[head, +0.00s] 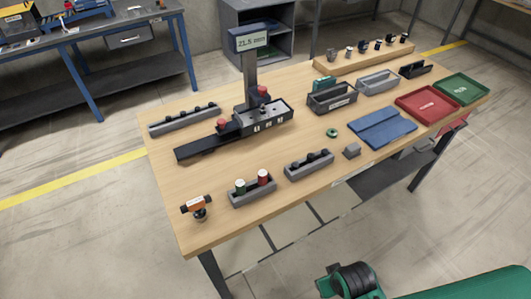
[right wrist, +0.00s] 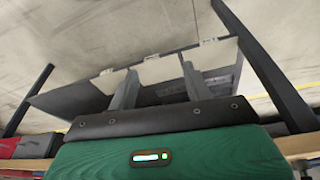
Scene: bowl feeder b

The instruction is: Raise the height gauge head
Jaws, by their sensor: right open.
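The height gauge stands on the wooden table in the head view. A red-topped knob (head: 262,91) sits low by the column, above a dark block (head: 264,118) with small markings. A second red knob (head: 221,124) sits on the long black base (head: 195,147). My right gripper (right wrist: 158,82) shows in the right wrist view, fingers apart and nothing between them, away from the gauge. My left gripper is in neither view.
The wooden table (head: 160,175) also holds grey racks, a blue folded mat (head: 375,128), a red tray (head: 428,104) and a green tray (head: 461,88). An orange-and-black tool (head: 197,206) stands at the front left corner.

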